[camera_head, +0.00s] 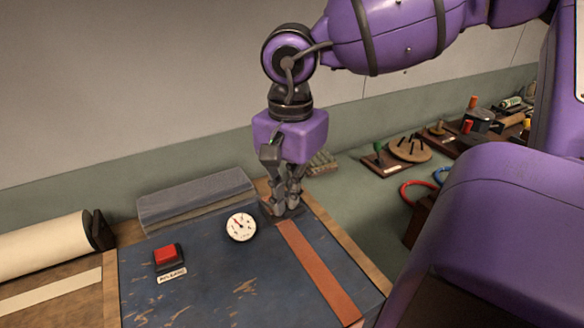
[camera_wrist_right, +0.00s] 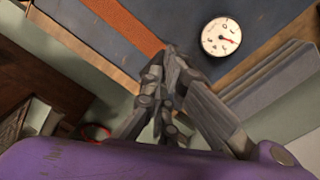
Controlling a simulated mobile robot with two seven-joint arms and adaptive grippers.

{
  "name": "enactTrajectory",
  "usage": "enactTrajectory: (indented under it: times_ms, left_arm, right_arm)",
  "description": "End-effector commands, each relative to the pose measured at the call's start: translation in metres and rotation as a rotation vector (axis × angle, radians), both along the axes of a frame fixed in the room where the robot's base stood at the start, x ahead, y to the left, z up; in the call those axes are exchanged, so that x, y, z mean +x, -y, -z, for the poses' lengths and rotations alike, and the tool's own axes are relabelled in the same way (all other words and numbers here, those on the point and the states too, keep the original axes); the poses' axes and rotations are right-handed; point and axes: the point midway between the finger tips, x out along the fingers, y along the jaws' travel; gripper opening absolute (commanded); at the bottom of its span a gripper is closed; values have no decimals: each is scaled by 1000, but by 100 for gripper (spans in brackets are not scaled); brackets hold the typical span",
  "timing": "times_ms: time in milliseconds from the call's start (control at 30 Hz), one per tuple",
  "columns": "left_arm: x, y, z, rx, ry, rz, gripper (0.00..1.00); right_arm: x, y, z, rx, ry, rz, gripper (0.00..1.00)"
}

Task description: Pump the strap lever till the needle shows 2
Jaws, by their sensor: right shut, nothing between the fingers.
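A round white gauge (camera_head: 241,227) with a needle lies on the blue worktop (camera_head: 215,290); it also shows in the right wrist view (camera_wrist_right: 221,37). I cannot read its numbers surely. An orange-brown strap (camera_head: 318,272) runs from near the gauge to the worktop's front edge; it also shows in the right wrist view (camera_wrist_right: 128,24). My right gripper (camera_head: 287,208) is shut and empty, fingers down at the strap's far end, right of the gauge. The fingers hide what is there, and I cannot tell a lever apart or whether they touch it. My left gripper is not in view.
A red button (camera_head: 167,257) on a dark base with a label stands left of the gauge. A grey ridged block (camera_head: 195,200) lies along the back. A pale roll (camera_head: 45,248) is at far left. Small wooden items and coloured rings (camera_head: 418,192) lie at right.

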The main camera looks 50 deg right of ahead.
Motion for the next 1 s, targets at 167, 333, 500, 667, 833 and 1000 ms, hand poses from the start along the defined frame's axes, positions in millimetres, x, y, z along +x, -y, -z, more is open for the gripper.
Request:
enactTrajectory:
  times_ms: [167,333,500,667,833,1000]
  left_arm:
    - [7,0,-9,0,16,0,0]
    - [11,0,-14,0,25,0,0]
    - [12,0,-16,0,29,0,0]
    - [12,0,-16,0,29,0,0]
    - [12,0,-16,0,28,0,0]
    - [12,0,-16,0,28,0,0]
  right_arm:
    - [-1,0,-23,1,1,0,0]
    - [0,0,-43,1,1,1,0]
    - [-1,0,-53,1,-2,-1,0]
    - [-1,0,-54,0,-4,0,0]
    - [-1,0,-54,0,-4,0,0]
    - [-1,0,-54,0,-4,0,0]
